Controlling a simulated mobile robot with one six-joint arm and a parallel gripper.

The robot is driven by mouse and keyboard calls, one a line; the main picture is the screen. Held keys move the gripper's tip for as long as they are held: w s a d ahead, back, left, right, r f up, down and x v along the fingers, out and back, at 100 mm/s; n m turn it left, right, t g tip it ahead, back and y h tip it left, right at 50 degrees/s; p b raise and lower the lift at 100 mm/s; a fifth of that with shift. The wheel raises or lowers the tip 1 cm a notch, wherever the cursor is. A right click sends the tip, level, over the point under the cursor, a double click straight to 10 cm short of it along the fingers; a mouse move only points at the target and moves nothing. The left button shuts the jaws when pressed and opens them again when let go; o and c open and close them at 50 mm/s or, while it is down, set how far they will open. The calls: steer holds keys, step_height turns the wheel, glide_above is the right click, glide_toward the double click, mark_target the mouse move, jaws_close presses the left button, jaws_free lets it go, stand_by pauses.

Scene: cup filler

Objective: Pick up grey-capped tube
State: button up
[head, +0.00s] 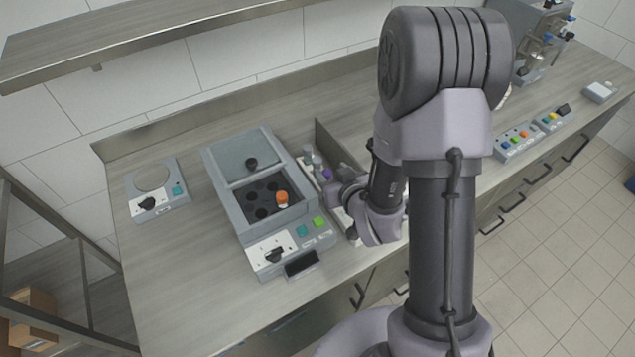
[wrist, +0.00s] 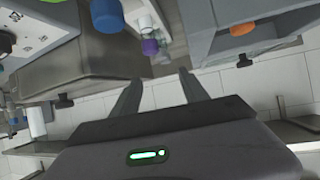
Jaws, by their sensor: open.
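Small tubes stand in a narrow rack just right of the grey machine in the head view. A pale grey cap (head: 308,150) shows at the back of the group, with a purple cap (head: 327,174) nearer my gripper. My gripper (head: 340,180) is beside this rack. In the wrist view my gripper (wrist: 158,77) has its two fingers apart with nothing held between them. Beyond the fingertips are a purple cap (wrist: 150,47) and a pale grey tube top (wrist: 145,22). I cannot tell for sure which one is the grey-capped tube.
The grey machine (head: 213,170) holds an orange-capped tube (head: 282,198) among dark holes. Button panels (head: 520,141) are at right.

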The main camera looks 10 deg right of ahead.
mark_target(318, 161)
steer(key=b+x, duration=0.1)
steer(key=x, duration=0.4)
steer(key=b+x, duration=0.2)
steer(key=x, duration=0.3)
steer(key=shift+w+a+f+b, duration=0.15)
steer(key=shift+f+b, duration=0.15)
steer(key=shift+f, duration=0.25)
steer(key=shift+r, duration=0.1)
jaws_close()
